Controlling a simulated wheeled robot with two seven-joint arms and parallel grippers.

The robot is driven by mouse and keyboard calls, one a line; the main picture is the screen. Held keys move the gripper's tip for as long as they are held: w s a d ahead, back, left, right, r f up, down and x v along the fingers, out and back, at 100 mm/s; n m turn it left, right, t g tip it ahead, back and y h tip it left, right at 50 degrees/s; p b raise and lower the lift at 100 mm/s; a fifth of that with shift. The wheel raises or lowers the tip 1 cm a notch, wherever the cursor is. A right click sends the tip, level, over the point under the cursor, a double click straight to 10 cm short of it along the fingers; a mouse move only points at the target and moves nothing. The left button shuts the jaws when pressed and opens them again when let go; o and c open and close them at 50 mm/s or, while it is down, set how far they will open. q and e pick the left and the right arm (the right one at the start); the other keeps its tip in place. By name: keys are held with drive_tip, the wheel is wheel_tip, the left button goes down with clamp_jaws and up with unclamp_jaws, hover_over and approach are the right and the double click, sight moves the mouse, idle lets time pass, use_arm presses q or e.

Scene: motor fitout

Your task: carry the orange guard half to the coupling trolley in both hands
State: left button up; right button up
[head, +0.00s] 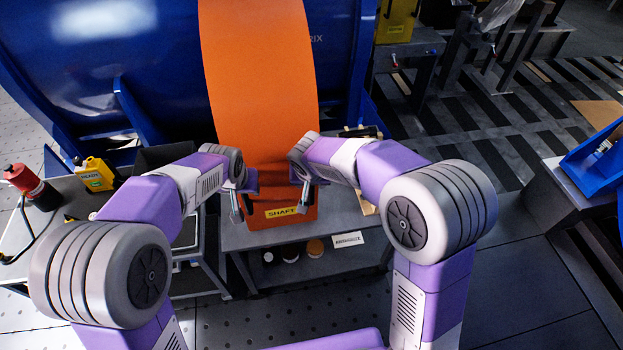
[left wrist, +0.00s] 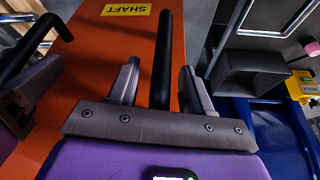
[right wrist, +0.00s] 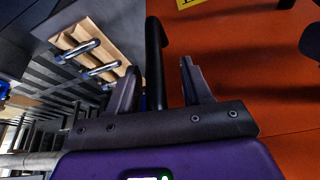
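The orange guard half (head: 262,80) is a long curved panel with a yellow SHAFT label (head: 282,212) near its close end. It rises from a grey table up past the top of the head view. Black bar handles show on it in the left wrist view (left wrist: 162,60) and right wrist view (right wrist: 154,60). My left gripper (head: 238,212) is open, its fingers either side of one handle with gaps showing. My right gripper (head: 304,200) is open in the same way around the other handle. I cannot tell which stand is the coupling trolley.
A large blue housing (head: 160,60) stands behind the guard. The grey table (head: 345,215) has a lower shelf with small parts. A blue bin (head: 595,170) stands at right. Floor at lower right is clear.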

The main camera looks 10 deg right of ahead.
use_arm(q)
drive_tip(key=v, duration=1.2)
use_arm(e)
drive_tip(key=v, duration=1.2)
